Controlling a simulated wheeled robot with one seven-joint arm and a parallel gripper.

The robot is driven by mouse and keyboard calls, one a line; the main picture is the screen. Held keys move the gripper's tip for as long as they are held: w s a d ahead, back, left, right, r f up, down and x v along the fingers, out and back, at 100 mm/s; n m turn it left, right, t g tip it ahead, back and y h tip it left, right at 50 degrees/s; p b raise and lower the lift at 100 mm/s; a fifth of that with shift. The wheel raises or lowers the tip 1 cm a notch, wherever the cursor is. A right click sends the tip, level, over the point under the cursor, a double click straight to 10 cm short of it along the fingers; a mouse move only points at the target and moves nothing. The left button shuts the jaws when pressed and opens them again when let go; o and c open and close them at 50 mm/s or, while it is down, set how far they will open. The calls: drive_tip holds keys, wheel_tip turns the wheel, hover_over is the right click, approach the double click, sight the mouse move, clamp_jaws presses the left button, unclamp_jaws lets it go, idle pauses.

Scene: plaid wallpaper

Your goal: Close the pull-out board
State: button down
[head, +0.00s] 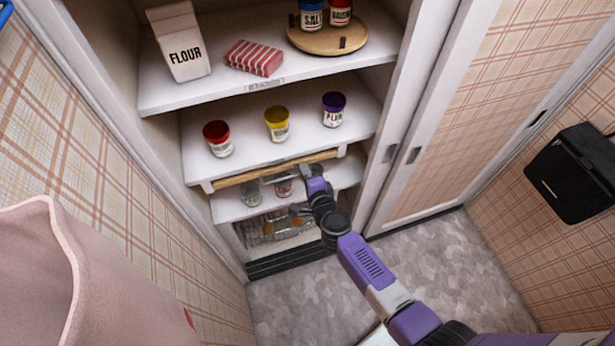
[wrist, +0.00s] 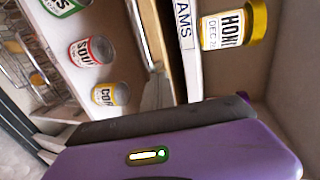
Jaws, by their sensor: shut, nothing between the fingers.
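The pull-out board (head: 235,180) is a thin tan wooden panel under the middle shelf. Its front edge shows just below the white shelf, and a pale bar, apparently its handle (head: 280,180), runs along it. In the wrist view the bar (wrist: 139,32) stands at the upper middle, beside the shelf edge with its jam label. My gripper (head: 312,178) is shut and empty at the right part of the board's front. I cannot tell whether it touches the board. My purple gripper body fills the bottom of the wrist view, and its fingertips are hard to make out.
The shelf above holds red, yellow and purple-lidded jars (head: 277,124); a honey jar (wrist: 233,25) is close in the wrist view. Cans (wrist: 90,51) stand on the shelf below. A wire basket (head: 265,228) sits lower. A sliding door (head: 455,110) stands right. The floor in front is clear.

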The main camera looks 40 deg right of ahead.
sight(300, 158)
drive_tip(key=w, duration=0.2)
drive_tip(key=w+d, duration=0.1)
drive_tip(key=w, duration=0.1)
drive_tip(key=shift+w+d, duration=0.1)
drive_tip(key=shift+d, duration=0.1)
drive_tip(key=shift+w+r, duration=0.2)
drive_tip(key=shift+d, duration=0.1)
